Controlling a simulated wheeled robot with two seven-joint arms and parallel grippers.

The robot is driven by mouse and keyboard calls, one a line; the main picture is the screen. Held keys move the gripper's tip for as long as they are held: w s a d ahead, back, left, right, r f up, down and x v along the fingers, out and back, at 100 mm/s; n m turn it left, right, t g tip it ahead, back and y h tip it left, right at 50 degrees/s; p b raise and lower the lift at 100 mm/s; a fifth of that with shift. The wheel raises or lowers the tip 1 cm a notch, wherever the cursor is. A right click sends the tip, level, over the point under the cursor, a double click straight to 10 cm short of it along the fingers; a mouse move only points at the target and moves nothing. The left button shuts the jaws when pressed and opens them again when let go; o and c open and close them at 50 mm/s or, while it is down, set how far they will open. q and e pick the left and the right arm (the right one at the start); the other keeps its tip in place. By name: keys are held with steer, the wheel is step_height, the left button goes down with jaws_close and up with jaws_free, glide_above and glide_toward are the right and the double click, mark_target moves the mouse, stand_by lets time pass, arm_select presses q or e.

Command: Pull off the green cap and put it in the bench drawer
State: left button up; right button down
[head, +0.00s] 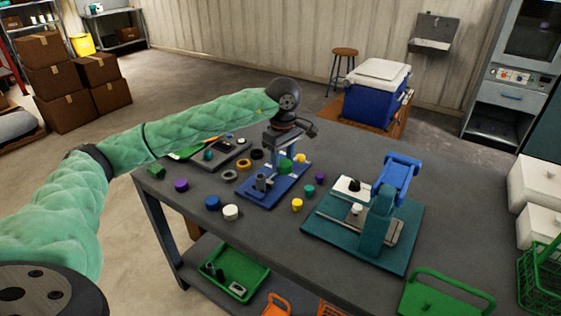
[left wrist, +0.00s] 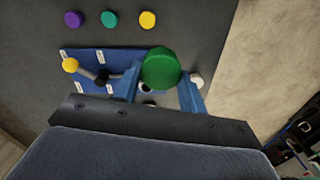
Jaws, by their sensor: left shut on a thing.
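The green cap (head: 286,167) is at the blue plate (head: 262,199) on the bench. My left gripper (head: 284,157) reaches down over that plate from above. In the left wrist view the green cap (left wrist: 160,68) sits between the two blue fingers of my left gripper (left wrist: 162,82), which is shut on it. I cannot tell whether the cap still touches what is under it. The blue plate (left wrist: 75,88) there has white labels and a yellow-knobbed lever (left wrist: 71,65). My right gripper is not in view. I cannot make out the bench drawer.
Loose caps lie on the grey bench (head: 330,261), including purple (head: 181,185), blue (head: 212,202) and white (head: 231,212) ones. A teal press (head: 381,218) stands to the right. A green tray (head: 254,284) is on the lower shelf. The bench's back right is clear.

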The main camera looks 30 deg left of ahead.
mark_target(283, 162)
arm_select(q)
steer(key=shift+r+p, duration=0.3)
steer(key=shift+r, duration=1.7)
